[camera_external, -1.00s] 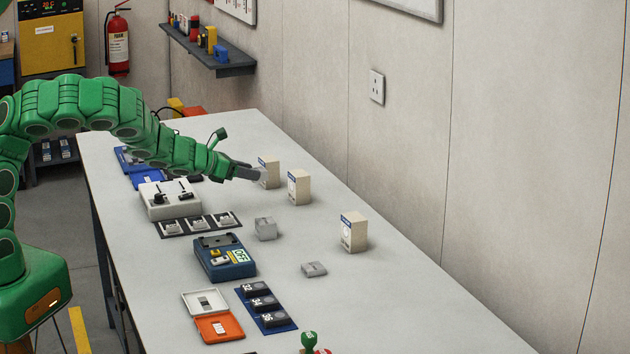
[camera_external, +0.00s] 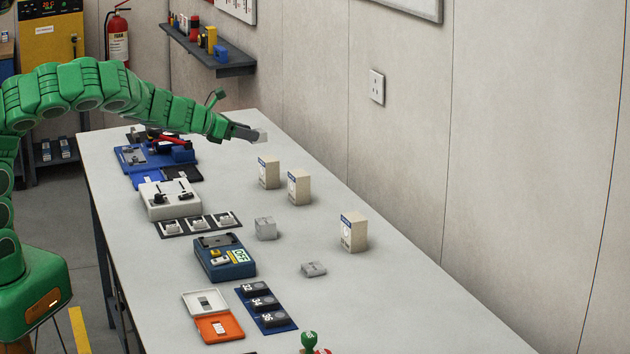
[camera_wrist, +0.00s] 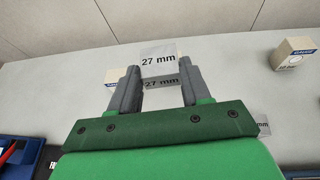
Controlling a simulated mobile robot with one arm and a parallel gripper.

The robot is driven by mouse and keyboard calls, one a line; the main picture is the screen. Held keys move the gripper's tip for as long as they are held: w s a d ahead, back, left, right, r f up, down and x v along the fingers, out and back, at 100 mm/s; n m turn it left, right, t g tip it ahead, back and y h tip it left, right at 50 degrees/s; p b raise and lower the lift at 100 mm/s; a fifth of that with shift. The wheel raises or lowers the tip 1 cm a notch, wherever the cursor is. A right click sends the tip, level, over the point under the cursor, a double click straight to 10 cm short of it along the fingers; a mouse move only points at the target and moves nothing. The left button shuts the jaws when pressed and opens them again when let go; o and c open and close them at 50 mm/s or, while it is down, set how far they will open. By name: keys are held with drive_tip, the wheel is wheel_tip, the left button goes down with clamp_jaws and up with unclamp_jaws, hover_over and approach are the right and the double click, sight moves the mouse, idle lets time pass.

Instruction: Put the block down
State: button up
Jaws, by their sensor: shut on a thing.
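My gripper (camera_external: 250,134) is shut on a grey block (camera_external: 260,136) over the far part of the white table (camera_external: 400,310). In the wrist view the block (camera_wrist: 160,59) is marked "27 mm" and sits between the tips of my gripper (camera_wrist: 155,80). A gap or contact between block and table cannot be made out. Two other grey blocks lie on the table: a taller one (camera_external: 265,229) near the middle and a flat one (camera_external: 313,269) to its right.
Three cream gauge boxes stand on the table: a far one (camera_external: 268,172), one beside it (camera_external: 299,187) and a nearer one (camera_external: 353,232). A blue meter (camera_external: 225,258), a white switch box (camera_external: 169,199) and a blue fixture (camera_external: 150,155) line the left side. The far right corner is clear.

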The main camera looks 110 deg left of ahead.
wheel_tip(320, 180, up, 5)
drive_tip(key=w+d+f+n+g, duration=0.1)
drive_tip(key=w+d+f, duration=0.1)
drive_tip(key=w+d, duration=1.45)
drive_tip(key=w+d+r+n+g+y, duration=0.1)
drive_tip(key=w+d, duration=0.3)
drive_tip(key=d, duration=0.9)
drive_tip(key=w+d+r+n+g+y, duration=0.1)
drive_tip(key=w+d, duration=0.3)
drive_tip(key=d, duration=0.8)
hover_over(322, 302)
drive_tip(key=s, duration=0.2)
drive_tip(key=f, duration=1.8)
drive_tip(key=shift+d+f, duration=0.25)
drive_tip(key=shift+f, duration=0.05)
drive_tip(key=shift+w+a+f, duration=0.2)
drive_tip(key=shift+w+f, duration=0.3)
drive_tip(key=shift+f, duration=0.2)
drive_tip(key=shift+w+a+f, duration=0.2)
drive_tip(key=shift+w+f, duration=0.3)
drive_tip(key=shift+f, duration=1.6)
